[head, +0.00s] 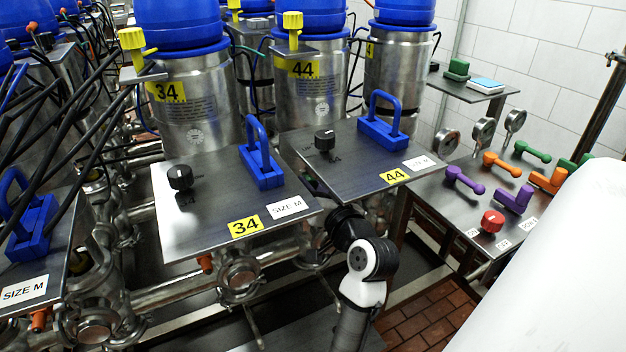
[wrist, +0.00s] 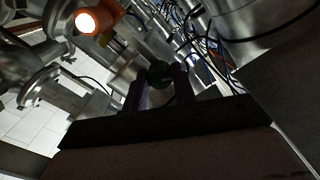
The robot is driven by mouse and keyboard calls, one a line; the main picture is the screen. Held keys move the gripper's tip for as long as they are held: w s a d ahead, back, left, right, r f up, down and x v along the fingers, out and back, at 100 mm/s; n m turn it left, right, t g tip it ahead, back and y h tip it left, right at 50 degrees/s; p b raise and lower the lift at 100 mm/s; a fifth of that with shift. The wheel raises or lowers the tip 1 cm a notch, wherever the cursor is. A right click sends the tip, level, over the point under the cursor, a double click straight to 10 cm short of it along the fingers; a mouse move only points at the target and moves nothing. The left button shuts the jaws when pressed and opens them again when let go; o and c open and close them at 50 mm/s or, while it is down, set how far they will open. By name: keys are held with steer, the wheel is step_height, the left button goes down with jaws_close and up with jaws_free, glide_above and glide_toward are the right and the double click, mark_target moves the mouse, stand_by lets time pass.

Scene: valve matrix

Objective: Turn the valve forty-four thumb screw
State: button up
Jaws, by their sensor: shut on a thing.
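Valve forty-four is the steel cylinder with a blue top and a yellow "44" label (head: 303,69). In front of it is a metal plate (head: 350,170) with a second "44" label, a black knob (head: 325,140) and a blue handle (head: 383,125). My arm reaches under this plate in the head view, and the plate hides my gripper there. In the wrist view my gripper (wrist: 158,82) has its two dark fingers shut on a small dark green round knob (wrist: 159,72), apparently the thumb screw. The image is dark, so the knob's shape and turn angle are unclear.
Plate 34 (head: 225,190) stands close on the left, with steel pipes below it. An orange-ended fitting (wrist: 96,20) shows upper left in the wrist view. A side table (head: 465,215) with coloured handles and a red knob (head: 492,221) stands right. Cables hang at far left.

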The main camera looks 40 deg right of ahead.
steer(key=m+p, duration=0.5)
steer(key=m, duration=0.1)
steer(key=shift+r, duration=0.2)
steer(key=m+p, duration=0.3)
steer(key=m, duration=0.2)
steer(key=shift+f+m, duration=0.15)
steer(key=shift+m, duration=0.25)
steer(key=o, duration=1)
steer(key=shift+b+v, duration=2.05)
steer(key=shift+v, duration=4.9)
steer(key=shift+d+f, duration=0.1)
